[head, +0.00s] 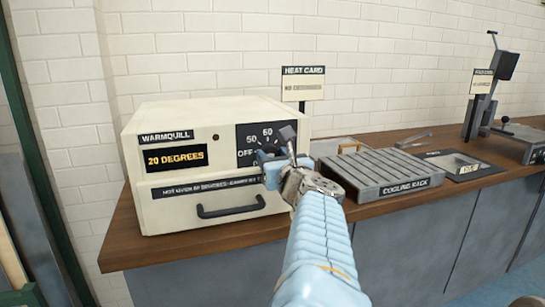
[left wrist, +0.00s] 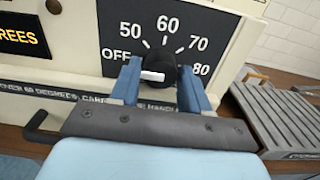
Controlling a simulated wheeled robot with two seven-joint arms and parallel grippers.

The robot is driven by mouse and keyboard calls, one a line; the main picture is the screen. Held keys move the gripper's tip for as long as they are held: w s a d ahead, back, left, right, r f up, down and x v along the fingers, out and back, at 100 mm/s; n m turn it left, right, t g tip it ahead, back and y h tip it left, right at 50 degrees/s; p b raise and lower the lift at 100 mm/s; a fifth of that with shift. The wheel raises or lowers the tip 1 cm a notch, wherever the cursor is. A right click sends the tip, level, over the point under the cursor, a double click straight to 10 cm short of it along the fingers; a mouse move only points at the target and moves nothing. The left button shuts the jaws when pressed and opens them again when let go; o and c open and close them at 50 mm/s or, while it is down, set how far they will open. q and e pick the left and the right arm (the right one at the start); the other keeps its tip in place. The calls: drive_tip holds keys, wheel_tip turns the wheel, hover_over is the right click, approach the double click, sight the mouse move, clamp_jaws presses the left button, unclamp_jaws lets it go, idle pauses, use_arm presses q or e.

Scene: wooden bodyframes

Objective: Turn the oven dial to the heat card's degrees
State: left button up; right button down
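The cream oven (head: 215,165) stands on the counter. Its display (head: 175,157) reads 20 DEGREES. Its dial panel (left wrist: 205,22) shows OFF, 50, 60, 70 and 80. The black dial (left wrist: 163,57) has a white mark, which lies roughly level and towards the OFF side. My left gripper (head: 281,145) is at the dial. In the left wrist view its two blue fingers (left wrist: 160,82) stand on either side of the dial. Whether they press on it is unclear against the black panel. The heat card (head: 303,84) stands behind the oven; its degrees line is too blurred to read surely. My right gripper is not in view.
A grey cooling rack (head: 382,172) stands on the counter right of the oven. The oven's drawer handle (head: 230,208) sticks out below the dial. A second sign (head: 481,82) and a lever device (head: 500,90) stand further right. A white brick wall is behind.

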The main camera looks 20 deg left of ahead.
use_arm(q)
drive_tip(key=c, duration=0.6)
drive_tip(key=shift+c, duration=0.2)
